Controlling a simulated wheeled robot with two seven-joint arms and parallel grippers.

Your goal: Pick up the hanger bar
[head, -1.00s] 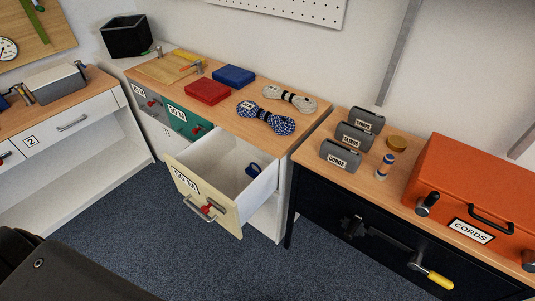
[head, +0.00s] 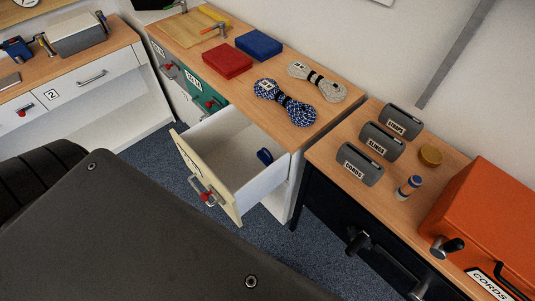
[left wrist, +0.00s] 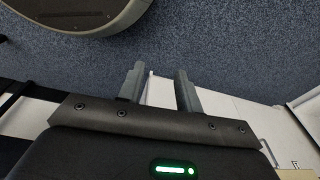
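I cannot pick out a hanger bar in either view. My left gripper (left wrist: 160,77) shows in the left wrist view with its two fingers apart and nothing between them; blue carpet lies beyond them. It does not show in the head view, where a large dark part of my own body covers the lower left. My right gripper is in neither view. A cream-fronted drawer (head: 223,204) stands pulled out, with a small blue item (head: 265,156) inside at its right wall.
Blue-white rope (head: 286,103), pale rope (head: 317,82), a red box (head: 226,62) and a blue box (head: 259,45) lie on the drawer cabinet's wooden top. Several grey labelled holders and an orange case (head: 490,218) stand on the right bench. The open drawer juts over the carpet.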

